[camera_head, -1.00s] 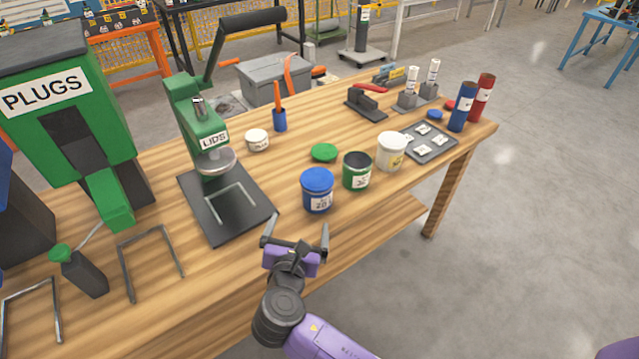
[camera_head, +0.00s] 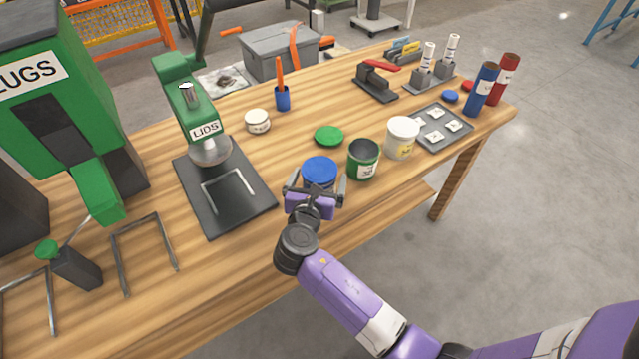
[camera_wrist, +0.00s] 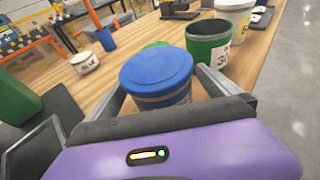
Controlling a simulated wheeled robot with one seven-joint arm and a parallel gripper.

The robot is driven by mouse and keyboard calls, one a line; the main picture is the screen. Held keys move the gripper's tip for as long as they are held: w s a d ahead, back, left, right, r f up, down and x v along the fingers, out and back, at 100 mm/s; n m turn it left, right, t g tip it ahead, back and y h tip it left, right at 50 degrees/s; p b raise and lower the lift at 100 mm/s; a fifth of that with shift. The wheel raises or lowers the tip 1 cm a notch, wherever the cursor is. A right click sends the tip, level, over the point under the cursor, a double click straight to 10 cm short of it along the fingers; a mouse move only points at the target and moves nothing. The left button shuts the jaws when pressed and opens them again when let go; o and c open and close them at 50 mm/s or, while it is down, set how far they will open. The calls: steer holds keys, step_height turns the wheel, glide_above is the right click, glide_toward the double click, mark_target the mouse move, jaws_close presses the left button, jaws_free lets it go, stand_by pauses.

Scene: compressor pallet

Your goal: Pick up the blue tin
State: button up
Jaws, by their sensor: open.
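The blue tin (camera_head: 320,170) stands upright on the wooden bench near its front edge, with its blue lid on top. My gripper (camera_head: 314,190) is at the near side of the tin and hides its lower part in the head view. In the wrist view the blue tin (camera_wrist: 158,77) sits between the two fingers of my gripper (camera_wrist: 165,92), one on each side. The fingers are open. I cannot tell if either finger touches the tin.
A green open tin (camera_head: 363,160) stands close to the right of the blue tin, and a white tin (camera_head: 402,138) beyond it. A green lid (camera_head: 329,136) lies behind. The green lid press (camera_head: 190,110) with its dark base (camera_head: 230,215) is to the left.

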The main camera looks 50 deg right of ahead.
steer(key=shift+w+d+f, duration=0.15)
steer(key=shift+w+d, duration=0.05)
steer(key=shift+d, duration=0.2)
steer(key=c, duration=1.5)
steer(key=shift+o, duration=0.2)
